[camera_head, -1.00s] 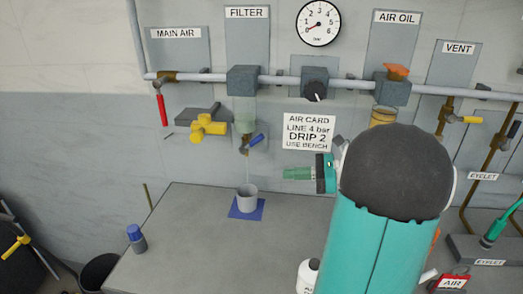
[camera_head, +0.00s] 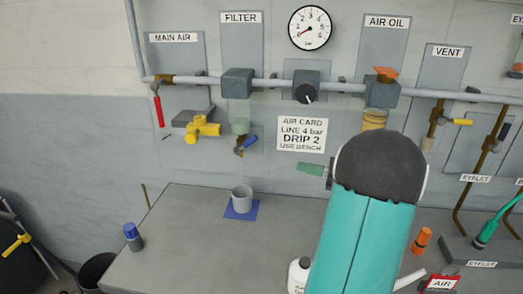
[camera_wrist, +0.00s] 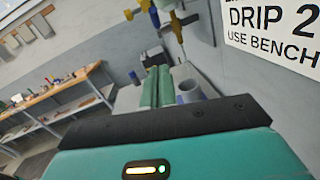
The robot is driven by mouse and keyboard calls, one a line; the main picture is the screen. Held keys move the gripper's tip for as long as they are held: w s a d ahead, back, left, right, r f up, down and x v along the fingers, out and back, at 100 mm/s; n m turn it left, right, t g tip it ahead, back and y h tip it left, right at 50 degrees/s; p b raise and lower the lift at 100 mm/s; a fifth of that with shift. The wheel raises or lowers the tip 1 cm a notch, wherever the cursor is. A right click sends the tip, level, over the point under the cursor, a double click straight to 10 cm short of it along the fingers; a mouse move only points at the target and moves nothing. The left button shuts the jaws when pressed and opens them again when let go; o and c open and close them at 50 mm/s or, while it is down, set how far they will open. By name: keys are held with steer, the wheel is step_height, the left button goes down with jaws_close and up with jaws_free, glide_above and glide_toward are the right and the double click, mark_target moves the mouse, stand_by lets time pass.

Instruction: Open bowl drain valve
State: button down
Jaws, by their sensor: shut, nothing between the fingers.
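The bowl drain valve (camera_head: 240,150) is a small brass fitting under the filter bowl (camera_head: 239,125). Its blue handle (camera_head: 250,141) slants up to the right. A grey cup (camera_head: 241,198) stands below it on a blue square mat (camera_head: 236,215). My gripper (camera_head: 302,167) has green fingers, shut and empty, pointing left. It is below the air card and to the right of the valve, apart from it. The fingers also show in the wrist view (camera_wrist: 157,80), with the cup (camera_wrist: 189,91) just beyond on the right.
A yellow valve (camera_head: 203,127) is left of the filter. The air card (camera_head: 302,134) hangs above my gripper. A blue-capped bottle (camera_head: 133,237) stands at the bench's left edge; a white bottle (camera_head: 298,275) is beside my arm. The bench (camera_head: 190,235) is clear around the cup.

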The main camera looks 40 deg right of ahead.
steer(key=shift+w, duration=0.1)
glide_toward(246, 145)
step_height(246, 145, down, 4)
steer(key=w, duration=0.2)
steer(key=w+r, duration=0.1)
steer(key=w+a+r, duration=0.2)
steer(key=shift+r, duration=0.3)
